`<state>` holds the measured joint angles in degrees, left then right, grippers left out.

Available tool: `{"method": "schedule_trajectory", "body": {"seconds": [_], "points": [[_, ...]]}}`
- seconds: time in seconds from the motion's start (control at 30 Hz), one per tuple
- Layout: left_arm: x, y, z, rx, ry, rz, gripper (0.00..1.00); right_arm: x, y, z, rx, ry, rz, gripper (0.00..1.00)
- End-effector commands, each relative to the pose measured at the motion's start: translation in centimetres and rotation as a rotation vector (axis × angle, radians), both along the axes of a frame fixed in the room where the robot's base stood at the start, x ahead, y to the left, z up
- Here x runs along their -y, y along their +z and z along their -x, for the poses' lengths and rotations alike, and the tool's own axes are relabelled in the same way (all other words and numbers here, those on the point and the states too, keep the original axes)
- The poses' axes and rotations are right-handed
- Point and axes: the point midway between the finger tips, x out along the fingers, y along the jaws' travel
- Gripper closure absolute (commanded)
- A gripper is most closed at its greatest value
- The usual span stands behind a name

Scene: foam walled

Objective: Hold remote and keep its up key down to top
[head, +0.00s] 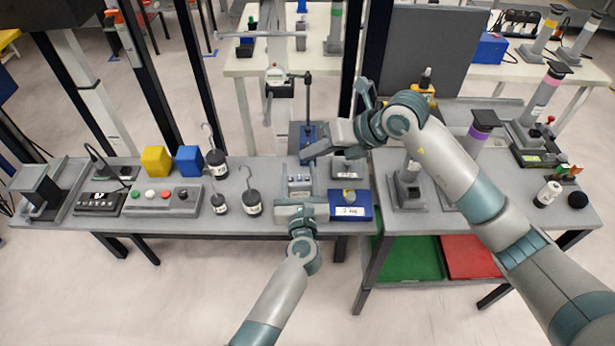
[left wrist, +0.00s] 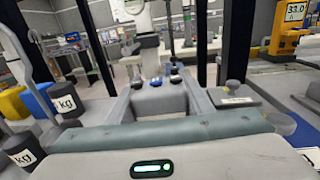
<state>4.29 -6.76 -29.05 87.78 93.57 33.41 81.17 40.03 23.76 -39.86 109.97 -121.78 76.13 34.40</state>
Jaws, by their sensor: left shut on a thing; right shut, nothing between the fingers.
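My left gripper (head: 299,186) is shut on a small grey remote (head: 299,180) over the middle of the grey bench. In the left wrist view the remote (left wrist: 158,98) lies between the two fingers, with dark blue keys at its far end. I cannot tell which key is the up key or whether one is down. My right gripper (head: 305,157) is shut and empty, reaching in from the right just beyond the remote. In the head view it appears apart from the remote. A dark pole stand with a blue part (head: 308,131) is behind it.
Hooked weights (head: 251,203), a yellow cube (head: 156,160), a blue cube (head: 189,160) and a button box (head: 163,199) stand left on the bench. A dark upright post (head: 376,50) rises behind my right forearm.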

Motion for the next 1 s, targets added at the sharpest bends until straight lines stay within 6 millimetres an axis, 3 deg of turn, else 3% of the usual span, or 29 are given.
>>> {"method": "schedule_trajectory", "body": {"seconds": [0.13,0.17,0.23,0.67,1.0], "points": [[0.0,0.0,0.0,0.0,0.0,0.0,0.79,0.0,0.0,0.0,0.0,0.0,0.0,1.0],[0.0,0.0,0.0,0.0,0.0,0.0,0.46,0.0,0.0,0.0,0.0,0.0,0.0,1.0],[0.0,0.0,0.0,0.0,0.0,0.0,0.31,0.0,0.0,0.0,0.0,0.0,0.0,1.0],[0.0,0.0,0.4,-0.001,0.0,0.0,0.31,0.0,0.0,0.0,0.0,0.0,0.0,1.0],[0.3,-0.2,4.3,-0.003,-0.001,0.001,0.31,0.0,0.0,0.0,0.0,0.0,0.0,1.0]]}}
